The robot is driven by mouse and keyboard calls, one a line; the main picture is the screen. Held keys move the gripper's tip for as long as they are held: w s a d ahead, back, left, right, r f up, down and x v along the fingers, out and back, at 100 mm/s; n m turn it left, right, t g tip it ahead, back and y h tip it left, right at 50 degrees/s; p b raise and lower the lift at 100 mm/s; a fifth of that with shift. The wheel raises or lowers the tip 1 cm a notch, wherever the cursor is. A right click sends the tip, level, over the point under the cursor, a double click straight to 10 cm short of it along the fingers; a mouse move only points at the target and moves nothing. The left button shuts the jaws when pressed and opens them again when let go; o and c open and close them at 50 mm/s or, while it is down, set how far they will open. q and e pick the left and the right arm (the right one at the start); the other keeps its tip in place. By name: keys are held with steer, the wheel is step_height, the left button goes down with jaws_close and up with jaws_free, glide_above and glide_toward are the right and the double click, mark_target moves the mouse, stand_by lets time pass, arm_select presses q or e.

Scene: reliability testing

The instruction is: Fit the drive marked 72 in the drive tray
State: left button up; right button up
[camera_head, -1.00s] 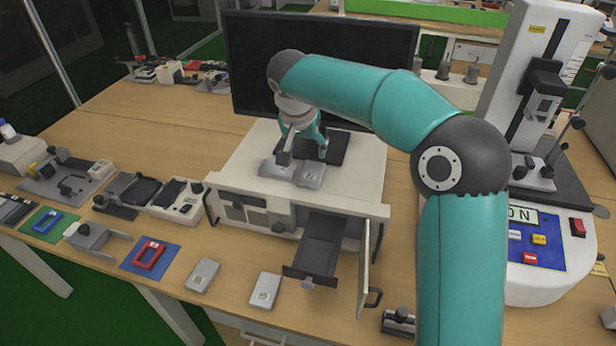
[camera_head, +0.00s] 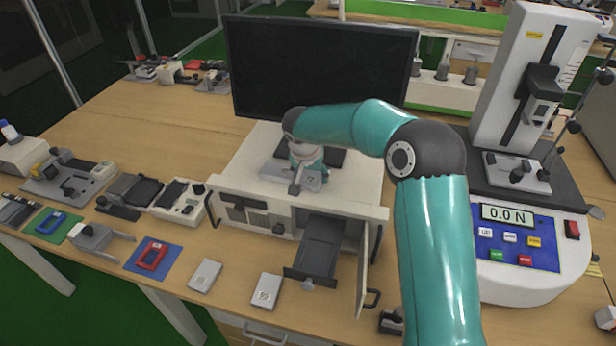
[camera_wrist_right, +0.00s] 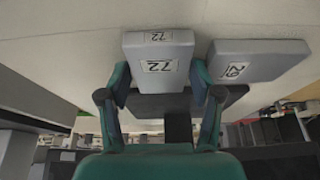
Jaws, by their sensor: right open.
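The grey drive marked 72 (camera_wrist_right: 158,68) lies on top of the white test unit (camera_head: 350,192), its label showing in the right wrist view. My right gripper (camera_head: 296,188) points down at the drives there; in the right wrist view its open fingers (camera_wrist_right: 160,85) stand either side of drive 72. In the head view the gripper partly hides the drives. A second grey drive (camera_wrist_right: 255,60) lies beside it, its label turned and hard to read. The drive tray (camera_head: 320,250) is pulled out of the unit's front and looks empty. My left gripper is not in view.
An open door (camera_head: 363,275) stands to the right of the tray. Two more grey drives (camera_head: 205,275) (camera_head: 267,291) lie on the table in front. A monitor (camera_head: 320,70) stands behind the unit, and a force tester (camera_head: 520,235) stands at right.

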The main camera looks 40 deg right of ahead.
steer(key=c, duration=1)
steer(key=shift+r, duration=0.15)
